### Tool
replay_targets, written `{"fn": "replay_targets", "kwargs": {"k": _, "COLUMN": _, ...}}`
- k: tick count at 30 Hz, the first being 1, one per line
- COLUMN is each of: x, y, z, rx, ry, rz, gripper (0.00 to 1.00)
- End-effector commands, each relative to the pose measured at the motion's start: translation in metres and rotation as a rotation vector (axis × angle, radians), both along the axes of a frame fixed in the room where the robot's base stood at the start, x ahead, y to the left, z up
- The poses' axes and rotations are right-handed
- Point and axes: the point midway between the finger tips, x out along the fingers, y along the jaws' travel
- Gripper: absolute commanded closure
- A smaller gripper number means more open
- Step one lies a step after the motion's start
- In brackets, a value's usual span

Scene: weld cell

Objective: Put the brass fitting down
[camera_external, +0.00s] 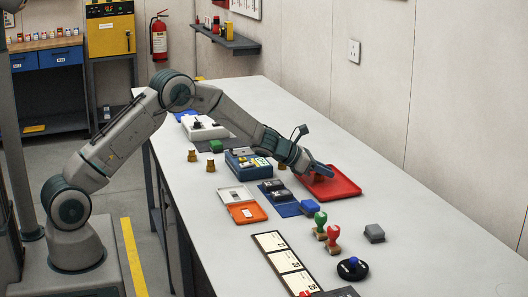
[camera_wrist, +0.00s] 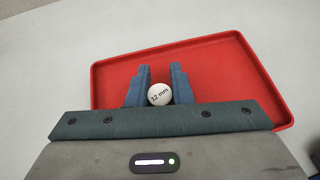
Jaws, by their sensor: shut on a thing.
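My gripper (camera_external: 322,171) is over the red tray (camera_external: 347,190), near its left side. In the wrist view, my gripper (camera_wrist: 160,88) has its two blue-grey fingers on either side of a round white top marked "12 mm". This is the top of the brass fitting (camera_wrist: 159,95), and the fingers are shut on it. In the external view a bit of the brass fitting (camera_external: 318,178) shows below the fingers. The red tray (camera_wrist: 222,62) lies behind and around the fitting in the wrist view and looks otherwise empty. I cannot tell whether the fitting touches the tray floor.
A blue box (camera_external: 248,161), a blue mat (camera_external: 287,209) with dark items, and green and red stamps (camera_external: 332,238) are near the tray. The bench right of the tray is clear.

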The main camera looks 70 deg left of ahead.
Motion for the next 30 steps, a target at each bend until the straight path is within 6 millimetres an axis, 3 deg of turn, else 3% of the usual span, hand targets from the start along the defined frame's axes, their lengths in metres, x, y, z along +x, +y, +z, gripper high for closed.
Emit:
{"fn": "replay_targets", "kwargs": {"k": 4, "x": 0.000, "y": 0.000, "z": -0.004, "rx": 0.000, "ry": 0.000, "rz": 0.000, "gripper": 1.00}}
{"fn": "replay_targets", "kwargs": {"k": 5, "x": 0.000, "y": 0.000, "z": -0.004, "rx": 0.000, "ry": 0.000, "rz": -0.001, "gripper": 0.78}}
{"fn": "replay_targets", "kwargs": {"k": 7, "x": 0.000, "y": 0.000, "z": -0.003, "rx": 0.000, "ry": 0.000, "rz": 0.000, "gripper": 0.59}}
{"fn": "replay_targets", "kwargs": {"k": 20, "x": -0.001, "y": 0.000, "z": 0.003, "rx": 0.000, "ry": 0.000, "rz": 0.000, "gripper": 0.59}}
{"fn": "replay_targets", "kwargs": {"k": 30, "x": -0.048, "y": 0.010, "z": 0.027, "rx": 0.000, "ry": -0.002, "rz": 0.001, "gripper": 0.59}}
